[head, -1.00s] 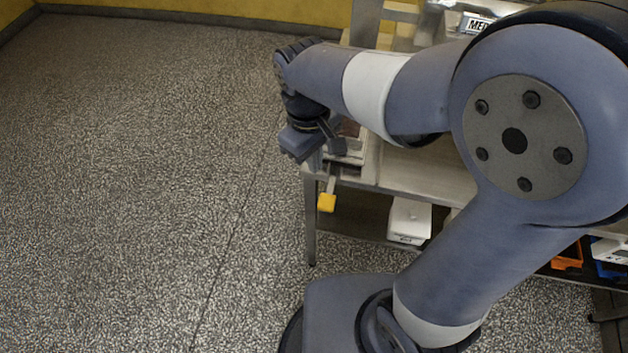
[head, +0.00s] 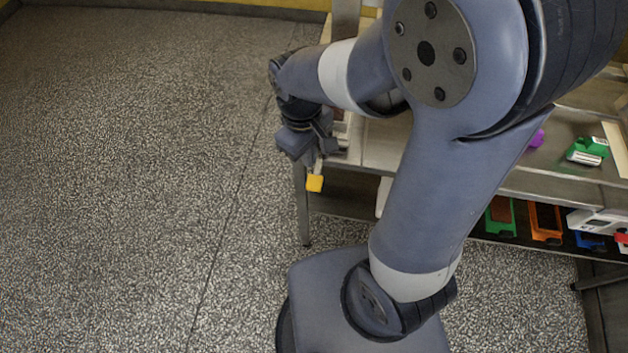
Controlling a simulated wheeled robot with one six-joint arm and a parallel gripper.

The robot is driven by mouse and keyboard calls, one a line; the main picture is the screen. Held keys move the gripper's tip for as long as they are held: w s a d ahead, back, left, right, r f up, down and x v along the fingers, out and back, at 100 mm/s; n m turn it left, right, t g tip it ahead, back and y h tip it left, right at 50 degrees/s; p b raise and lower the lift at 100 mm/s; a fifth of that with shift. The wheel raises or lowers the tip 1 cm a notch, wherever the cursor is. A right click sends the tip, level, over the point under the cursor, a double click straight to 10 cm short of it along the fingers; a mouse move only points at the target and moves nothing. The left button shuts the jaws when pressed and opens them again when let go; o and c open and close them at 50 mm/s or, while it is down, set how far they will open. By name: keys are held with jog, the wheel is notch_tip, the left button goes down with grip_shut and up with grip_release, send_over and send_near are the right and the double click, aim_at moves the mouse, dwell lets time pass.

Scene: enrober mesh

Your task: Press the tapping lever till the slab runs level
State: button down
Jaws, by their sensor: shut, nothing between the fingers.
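The tapping lever shows as a yellow tab (head: 315,183) on a short pale bar, sticking out at the left front corner of the steel table. My gripper (head: 316,160) is shut and empty, just above the yellow tab in the picture. I cannot tell whether its fingers touch the lever bar. The slab cannot be made out; my forearm and wrist cover most of the equipment at this corner.
The steel table (head: 385,150) runs to the right, with a purple item (head: 537,138) and a green item (head: 587,151) on it. Green (head: 501,217) and orange (head: 545,223) bins stand on the lower shelf. Open speckled floor (head: 130,180) lies to the left.

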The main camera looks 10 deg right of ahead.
aim_at(313, 180)
jog(key=shift+s+d+f+b, duration=0.1)
jog(key=shift+d+f+b, duration=0.05)
jog(key=shift+f+b, duration=1.25)
jog(key=shift+s+d+f+b, duration=0.1)
jog(key=shift+f+b, duration=0.95)
jog(key=shift+f, duration=0.65)
